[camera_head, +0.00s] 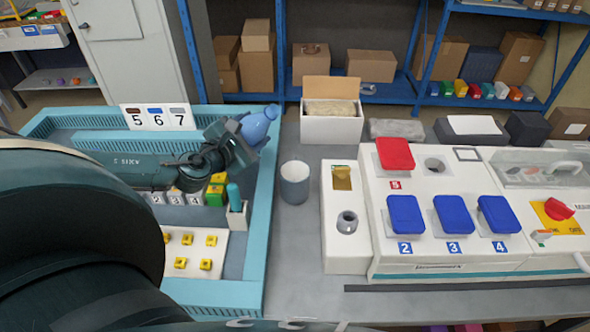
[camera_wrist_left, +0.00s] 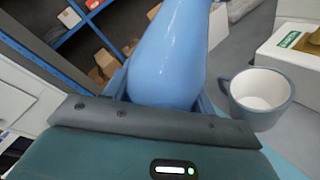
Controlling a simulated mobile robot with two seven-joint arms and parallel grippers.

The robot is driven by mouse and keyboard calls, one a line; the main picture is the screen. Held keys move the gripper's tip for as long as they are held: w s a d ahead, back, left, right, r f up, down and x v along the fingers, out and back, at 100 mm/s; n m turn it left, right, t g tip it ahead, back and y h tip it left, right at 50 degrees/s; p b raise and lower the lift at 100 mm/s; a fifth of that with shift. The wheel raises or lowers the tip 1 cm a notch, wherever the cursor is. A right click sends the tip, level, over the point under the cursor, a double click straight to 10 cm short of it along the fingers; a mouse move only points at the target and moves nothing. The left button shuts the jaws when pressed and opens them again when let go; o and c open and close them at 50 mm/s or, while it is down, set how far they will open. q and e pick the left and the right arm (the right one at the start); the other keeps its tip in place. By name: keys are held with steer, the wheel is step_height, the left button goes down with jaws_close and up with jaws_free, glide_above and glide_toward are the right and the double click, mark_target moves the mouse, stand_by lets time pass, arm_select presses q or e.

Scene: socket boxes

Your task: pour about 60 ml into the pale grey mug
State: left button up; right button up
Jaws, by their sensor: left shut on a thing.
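The pale grey mug (camera_head: 294,183) stands upright on the grey table, right of the teal tray. It also shows in the left wrist view (camera_wrist_left: 262,95), right of the gripper, and its visible inside is pale and looks empty. My left gripper (camera_head: 243,135) is shut on a light blue bottle-like container (camera_head: 259,125), above the tray's right rim, behind and left of the mug. In the left wrist view the blue container (camera_wrist_left: 172,55) fills the middle and stands apart from the mug. Its mouth and contents cannot be made out. My right gripper is not in view.
The teal tray (camera_head: 258,235) holds yellow pieces and a small holder with a teal-handled item (camera_head: 233,195). A number sign (camera_head: 158,116) stands at its back. A white panel with blue switch covers (camera_head: 405,215) is right of the mug. An open box (camera_head: 331,128) stands behind.

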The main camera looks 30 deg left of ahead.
mark_target(247, 120)
arm_select(q)
steer(key=shift+d+r+n, duration=0.25)
steer(key=shift+n, duration=0.05)
steer(key=shift+f+n+h+b, duration=0.3)
steer(key=shift+f+n+b, duration=0.15)
steer(key=shift+b, duration=0.35)
steer(key=shift+f+n+b, duration=0.25)
steer(key=shift+f+b, duration=0.05)
steer(key=shift+b, duration=0.25)
steer(key=shift+r+n+t, duration=0.3)
steer(key=shift+n, duration=0.1)
steer(key=shift+w+r+n, duration=0.1)
steer(key=shift+r+n, duration=0.05)
steer(key=shift+n, duration=0.25)
step_height(247, 120, up, 3)
steer(key=shift+d+r+n+t+p, duration=0.1)
steer(key=shift+n+t+p, duration=0.25)
steer(key=shift+p, duration=0.55)
step_height(247, 120, up, 2)
steer(key=shift+n+p, duration=0.55)
steer(key=shift+p, duration=0.2)
steer(key=shift+d, duration=0.1)
steer(key=shift+n+t+b, duration=0.25)
steer(key=shift+n+b, duration=0.2)
steer(key=shift+n, duration=0.65)
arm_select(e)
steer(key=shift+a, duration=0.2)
